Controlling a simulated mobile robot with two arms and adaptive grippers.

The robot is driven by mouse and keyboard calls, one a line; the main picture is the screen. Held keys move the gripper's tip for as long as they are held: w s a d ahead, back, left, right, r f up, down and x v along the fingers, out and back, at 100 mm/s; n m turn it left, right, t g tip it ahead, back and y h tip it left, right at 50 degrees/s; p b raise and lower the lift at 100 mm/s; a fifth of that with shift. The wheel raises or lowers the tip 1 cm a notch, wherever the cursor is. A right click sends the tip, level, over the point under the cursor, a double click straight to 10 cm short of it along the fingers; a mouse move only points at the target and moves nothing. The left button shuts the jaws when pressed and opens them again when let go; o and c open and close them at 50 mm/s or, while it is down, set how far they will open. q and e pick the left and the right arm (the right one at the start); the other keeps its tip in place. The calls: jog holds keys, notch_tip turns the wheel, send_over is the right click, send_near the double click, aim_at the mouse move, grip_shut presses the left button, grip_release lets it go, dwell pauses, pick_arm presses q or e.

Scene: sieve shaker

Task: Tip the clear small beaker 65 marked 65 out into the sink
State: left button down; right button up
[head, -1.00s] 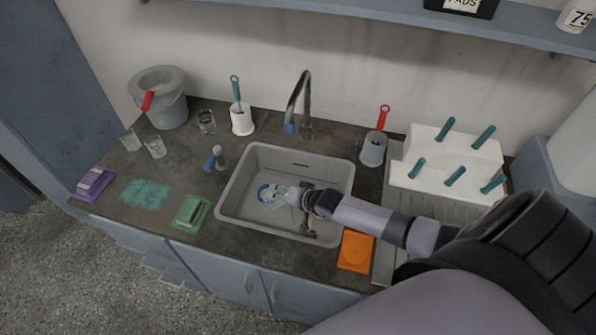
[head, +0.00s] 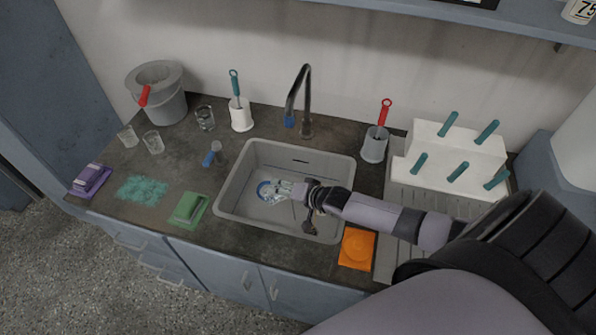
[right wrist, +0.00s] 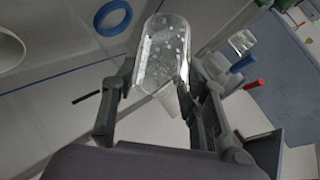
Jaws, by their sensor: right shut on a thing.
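My right gripper (head: 300,190) reaches in from the right, over the grey sink (head: 230,187). In the right wrist view the right gripper (right wrist: 157,100) is shut on a clear small beaker (right wrist: 163,50), with one finger on each side. The beaker's glass is speckled with pale spots; no marking can be read. In the head view the beaker (head: 284,187) is small and partly merges with the gripper and the sink behind it. It looks tilted over the basin, but the exact angle and any contents cannot be told. My left gripper is not in view.
A tap (head: 305,95) stands behind the sink. Clear glasses (head: 153,142) and a grey bucket (head: 160,95) stand at the left. A pegged white rack (head: 450,150) stands right.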

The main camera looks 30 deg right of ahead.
jog(key=shift+d+r+m+t+y+b, duration=0.1)
jog(key=shift+m+t+y+b, duration=0.3)
jog(key=shift+b, duration=1.05)
jog(key=shift+s+d+r+t+y+b, duration=0.15)
jog(key=shift+r+t+y+b, duration=0.4)
jog(key=shift+r+b, duration=0.4)
jog(key=shift+s+d+m+t+y+b, duration=0.1)
jog(key=shift+m+t+y+b, duration=0.4)
jog(key=shift+b, duration=1.15)
jog(key=shift+s+d+r+m+t+y+b, duration=0.15)
jog(key=shift+s+d+r+m+t+b, duration=0.1)
jog(key=shift+d+r+t+b, duration=0.15)
jog(key=shift+s+d+r+m+t+y+b, duration=0.1)
jog(key=shift+s+d+r+m+t+b, duration=0.2)
jog(key=shift+r, duration=0.2)
dwell(0.4)
jog(key=shift+d+r+m+t+y+b, duration=0.1)
jog(key=shift+r+m+t+y+b, duration=0.25)
jog(key=shift+r+t+b, duration=0.4)
dwell(0.5)
